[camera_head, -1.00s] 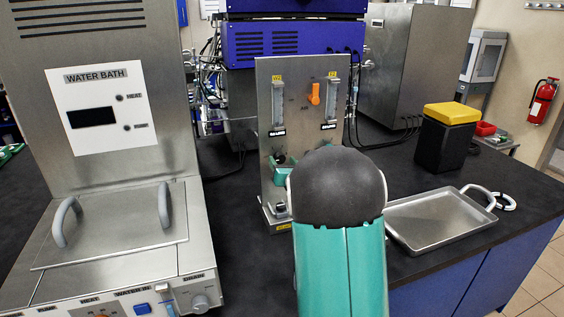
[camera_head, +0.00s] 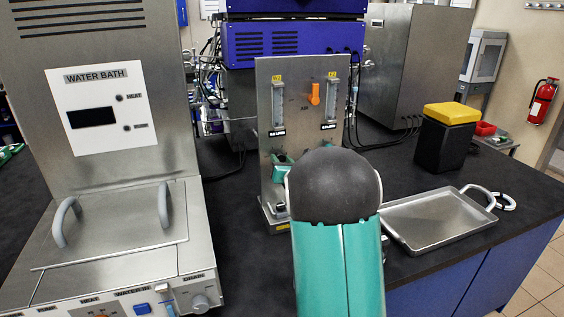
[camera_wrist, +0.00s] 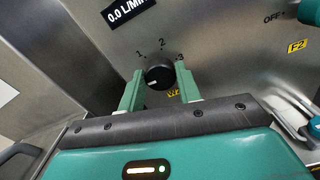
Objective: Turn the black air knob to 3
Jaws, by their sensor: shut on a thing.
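The black air knob (camera_wrist: 158,75) is on the steel panel in the wrist view, with the numbers 1, 2 and 3 printed around its upper side. A pale mark shows on its lower left face, away from the 3; I cannot tell for sure that it is the pointer. My gripper (camera_wrist: 158,88) has one green finger on each side of the knob and is shut on it. In the head view my gripper (camera_head: 283,163) is at the panel (camera_head: 291,105), and my arm covers part of the panel's lower right; the knob is not clear there.
An orange lever (camera_head: 314,93) sits higher on the panel between two flow tubes. A water bath (camera_head: 110,200) stands on the left. A metal tray (camera_head: 440,222) and a black bin with a yellow lid (camera_head: 450,114) are on the right of the dark bench.

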